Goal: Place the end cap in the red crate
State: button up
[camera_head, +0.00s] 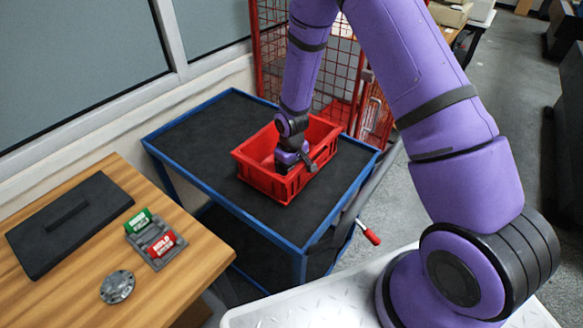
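The red crate (274,193) stands on the cart's black top, its open side up. A round grey metal disc with small holes (117,287) lies flat on the wooden table, well left of my gripper. It may be the end cap, but I cannot be sure. Much of the crate's inside is hidden by my gripper and the crate walls.
The blue-framed cart (205,125) has free black surface left of the crate. The wooden table (205,262) holds a black flat case (95,235) and a grey holder with green (138,221) and red (162,243) blocks. A red wire rack (330,80) stands behind the crate.

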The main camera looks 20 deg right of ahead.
jog(key=s+d+r+m+t, duration=0.1)
jog(key=s+d+r, duration=0.1)
jog(key=r, duration=1.1)
jog(key=s+d+r, duration=0.1)
jog(key=s+r, duration=0.1)
jog(key=r, duration=1.2)
jog(key=s+d+r+m+t, duration=0.2)
jog(key=s+r, duration=0.7)
jog(key=s, duration=0.3)
jog(key=s+d+r+m+t, duration=0.2)
jog(key=s+d+r, duration=0.1)
jog(key=s+r, duration=0.6)
jog(key=s, duration=0.4)
jog(key=shift+s+d+r, duration=0.2)
jog(key=shift+s+r, duration=0.1)
jog(key=shift+r, duration=0.1)
